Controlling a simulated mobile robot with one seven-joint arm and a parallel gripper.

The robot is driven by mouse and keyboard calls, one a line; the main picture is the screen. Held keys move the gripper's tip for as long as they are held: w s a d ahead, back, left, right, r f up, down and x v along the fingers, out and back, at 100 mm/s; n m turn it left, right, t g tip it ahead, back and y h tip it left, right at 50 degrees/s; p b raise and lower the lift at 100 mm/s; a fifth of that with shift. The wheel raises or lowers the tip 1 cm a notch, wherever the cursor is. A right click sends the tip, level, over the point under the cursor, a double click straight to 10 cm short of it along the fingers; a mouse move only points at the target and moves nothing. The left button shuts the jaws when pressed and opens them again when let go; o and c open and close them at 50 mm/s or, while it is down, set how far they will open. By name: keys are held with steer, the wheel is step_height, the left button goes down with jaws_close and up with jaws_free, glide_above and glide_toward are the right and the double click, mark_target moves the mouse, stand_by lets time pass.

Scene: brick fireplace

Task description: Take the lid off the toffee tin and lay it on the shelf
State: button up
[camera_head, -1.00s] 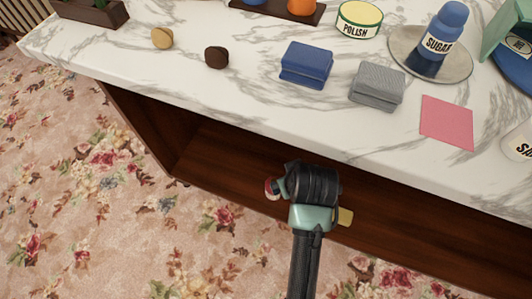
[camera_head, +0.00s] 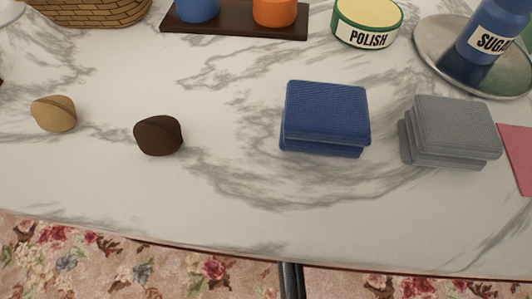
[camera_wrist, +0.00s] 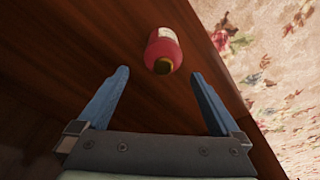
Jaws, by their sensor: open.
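No tin marked as toffee can be made out. In the wrist view, a red container (camera_wrist: 164,46) with a pale label and a dark, yellowish-rimmed end stands or lies against dark brown wood (camera_wrist: 75,65). Whether it is the toffee tin, and whether that wood is the shelf, I cannot tell. My gripper (camera_wrist: 160,73) is open, its two blue fingers spread with nothing between them. The red container appears beyond the fingertips, near the middle of the gap. In the head view my gripper is out of sight.
On the marble top are a green-and-yellow polish tin (camera_head: 367,22), a blue cloth stack (camera_head: 325,115), a grey cloth stack (camera_head: 452,132), a brown lump (camera_head: 158,136), a tan lump (camera_head: 54,113) and a sugar bottle (camera_head: 492,38) on a round tray (camera_head: 437,66). The front marble is clear.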

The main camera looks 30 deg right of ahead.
steer(key=shift+w+a+f+b, duration=0.1)
steer(key=shift+w+f+b, duration=0.05)
steer(key=shift+f+b, duration=0.75)
steer(key=shift+w+a+f+b, duration=0.1)
steer(key=shift+a+f+b, duration=0.05)
steer(key=shift+f+b, duration=0.7)
steer(key=shift+w+a+f+b, duration=0.15)
steer(key=shift+f+b, duration=0.5)
steer(key=shift+f, duration=0.45)
steer(key=shift+r, duration=0.1)
steer(key=c, duration=1.2)
step_height(320, 180, up, 10)
steer(key=p, duration=0.7)
steer(key=shift+d, duration=0.1)
